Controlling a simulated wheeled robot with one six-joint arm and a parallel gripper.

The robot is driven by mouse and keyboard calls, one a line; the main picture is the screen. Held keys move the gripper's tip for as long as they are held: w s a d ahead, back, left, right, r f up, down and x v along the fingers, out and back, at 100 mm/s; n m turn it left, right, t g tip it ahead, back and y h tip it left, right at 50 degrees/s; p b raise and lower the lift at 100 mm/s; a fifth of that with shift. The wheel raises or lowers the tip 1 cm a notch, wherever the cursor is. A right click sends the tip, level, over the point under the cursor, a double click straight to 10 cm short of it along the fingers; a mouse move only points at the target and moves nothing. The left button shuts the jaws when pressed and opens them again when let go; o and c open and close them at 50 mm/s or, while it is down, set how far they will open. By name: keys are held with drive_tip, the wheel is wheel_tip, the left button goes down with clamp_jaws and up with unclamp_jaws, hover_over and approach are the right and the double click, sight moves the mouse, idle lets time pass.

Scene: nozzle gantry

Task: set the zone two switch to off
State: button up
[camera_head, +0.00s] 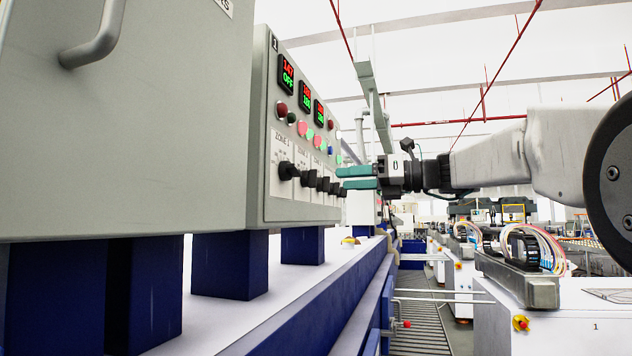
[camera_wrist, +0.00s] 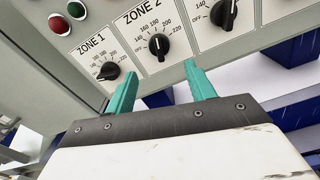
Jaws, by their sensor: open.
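The zone two switch is a black rotary knob (camera_wrist: 158,46) on a white plate marked ZONE 2, with a scale of numbers and OFF at its lower left. Its white mark seems to point up, toward the numbers. In the head view, the zone two knob (camera_head: 309,179) is second in the row on the grey panel. My gripper (camera_wrist: 160,70) is open and empty, with green fingers to either side below the knob, apart from it. In the head view, my gripper (camera_head: 341,178) faces the panel from the right, near the farther knobs.
The zone 1 knob (camera_wrist: 108,72) is left of my left finger and a third knob (camera_wrist: 223,12) is above the right one. Displays (camera_head: 287,75) and coloured buttons (camera_head: 303,128) sit above the knobs. A white ledge (camera_head: 300,290) runs below the control box.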

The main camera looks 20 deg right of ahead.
sight(310, 178)
drive_tip(key=x, duration=0.7)
drive_tip(key=shift+w+a+r, duration=0.2)
drive_tip(key=shift+w+r, duration=0.05)
drive_tip(key=shift+w, duration=0.05)
drive_tip(key=c, duration=1)
